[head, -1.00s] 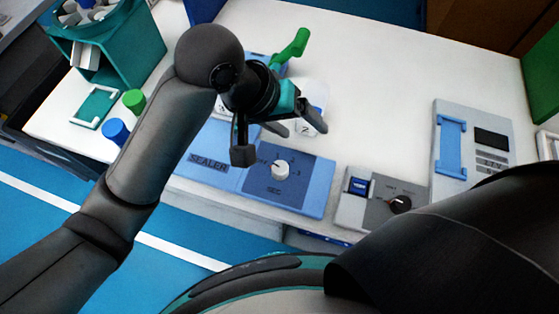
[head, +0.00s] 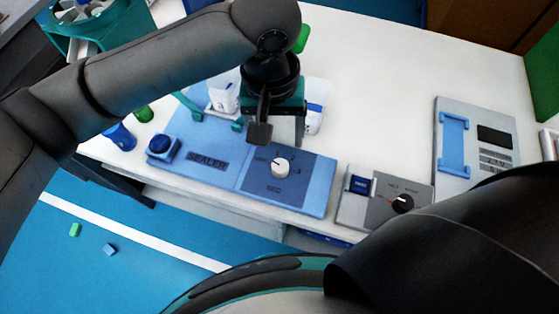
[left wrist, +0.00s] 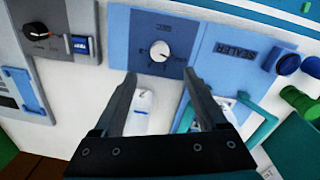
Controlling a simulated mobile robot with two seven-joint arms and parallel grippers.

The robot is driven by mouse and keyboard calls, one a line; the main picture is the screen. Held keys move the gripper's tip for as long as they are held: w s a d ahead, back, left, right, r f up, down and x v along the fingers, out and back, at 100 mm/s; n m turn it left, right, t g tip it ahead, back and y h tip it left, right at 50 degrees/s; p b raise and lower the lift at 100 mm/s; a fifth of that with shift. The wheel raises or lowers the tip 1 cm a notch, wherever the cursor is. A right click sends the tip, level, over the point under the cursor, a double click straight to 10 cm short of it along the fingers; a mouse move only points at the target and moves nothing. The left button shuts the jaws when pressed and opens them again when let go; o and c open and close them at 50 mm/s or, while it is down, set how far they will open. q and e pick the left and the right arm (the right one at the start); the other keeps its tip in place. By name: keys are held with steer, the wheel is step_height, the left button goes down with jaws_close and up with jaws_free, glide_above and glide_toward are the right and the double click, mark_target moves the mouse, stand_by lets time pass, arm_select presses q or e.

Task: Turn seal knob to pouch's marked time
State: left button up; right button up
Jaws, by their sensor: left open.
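The white seal knob (head: 281,169) sits on the dark blue dial panel of the blue sealer (head: 208,163). Its dark pointer mark is toward the upper left in the head view. The knob (left wrist: 160,50) is also in the left wrist view, ahead of the fingers. My left gripper (head: 280,135) is open and empty, just behind the knob and apart from it. It shows in the left wrist view too (left wrist: 160,80). A white pouch (head: 224,95) lies at the sealer's left part; another (head: 315,108) is partly hidden behind my gripper. Their marks are unreadable now. My right gripper is out of view.
A blue button (head: 161,147) is at the sealer's left end. A grey box with a black knob (head: 402,203) and a grey device with a blue frame (head: 455,145) stand to the right. Blue (head: 120,136) and green (head: 144,113) cylinders are on the left. The table's back right is clear.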

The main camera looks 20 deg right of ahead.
mark_target(280, 166)
arm_select(q)
steer(key=f+b, duration=0.1)
steer(key=f, duration=0.4)
steer(key=f+b, duration=0.2)
steer(key=f, duration=0.4)
steer(key=shift+s+d, duration=0.1)
steer(key=shift+d, duration=0.1)
steer(key=shift+r, duration=0.1)
jaws_close()
